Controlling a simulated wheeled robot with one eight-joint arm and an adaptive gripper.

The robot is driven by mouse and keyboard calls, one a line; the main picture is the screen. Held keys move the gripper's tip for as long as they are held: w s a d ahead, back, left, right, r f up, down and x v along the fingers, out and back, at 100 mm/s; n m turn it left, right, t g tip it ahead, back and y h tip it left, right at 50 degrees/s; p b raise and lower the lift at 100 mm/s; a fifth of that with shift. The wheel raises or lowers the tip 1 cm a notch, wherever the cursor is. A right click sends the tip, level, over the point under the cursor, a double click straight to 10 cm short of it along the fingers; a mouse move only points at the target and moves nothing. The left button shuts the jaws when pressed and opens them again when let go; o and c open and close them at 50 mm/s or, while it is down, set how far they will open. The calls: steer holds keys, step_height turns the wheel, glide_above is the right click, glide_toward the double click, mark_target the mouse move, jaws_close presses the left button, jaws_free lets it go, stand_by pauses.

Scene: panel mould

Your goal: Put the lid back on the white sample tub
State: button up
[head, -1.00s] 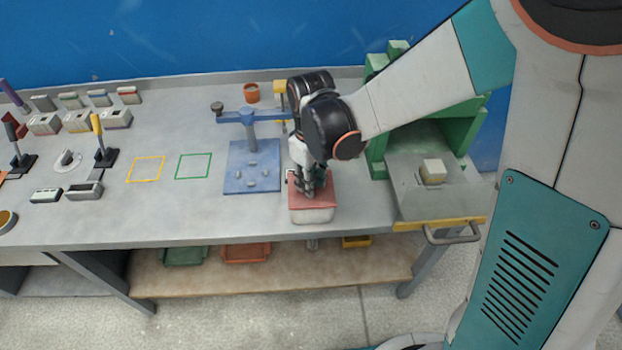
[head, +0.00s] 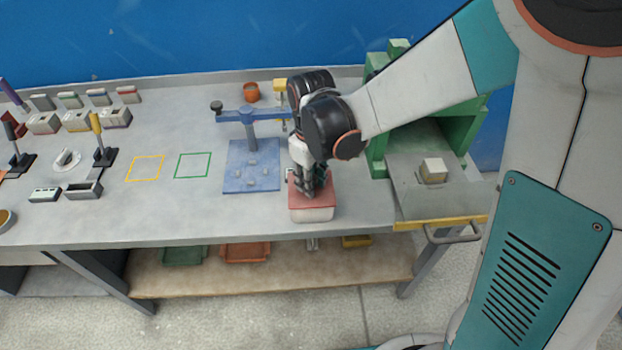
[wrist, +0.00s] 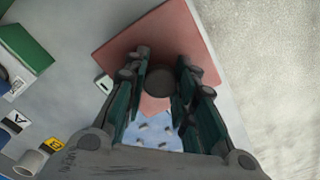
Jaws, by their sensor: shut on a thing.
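The red lid (head: 313,200) lies over the white sample tub (head: 313,215) near the table's front edge. It looks level, but the head view does not show whether it is fully seated. My gripper (head: 308,190) is above the lid, pointing down. In the wrist view the lid (wrist: 140,45) fills the space beyond the fingers, and its dark round knob (wrist: 160,84) sits between them. My gripper (wrist: 163,90) is shut on this knob. The tub is hidden under the lid in the wrist view.
A blue fixture (head: 240,180) with a post and arm stands left of the tub. A green press (head: 376,150) and a tray holding a pale block (head: 433,170) are on the right. Yellow (head: 146,169) and green (head: 193,166) outlined squares are empty.

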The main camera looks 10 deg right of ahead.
steer(key=o, duration=1.6)
steer(key=shift+r, duration=0.1)
steer(key=shift+r+p, duration=2.5)
steer(key=shift+r, duration=0.9)
steer(key=shift+c, duration=0.5)
jaws_close()
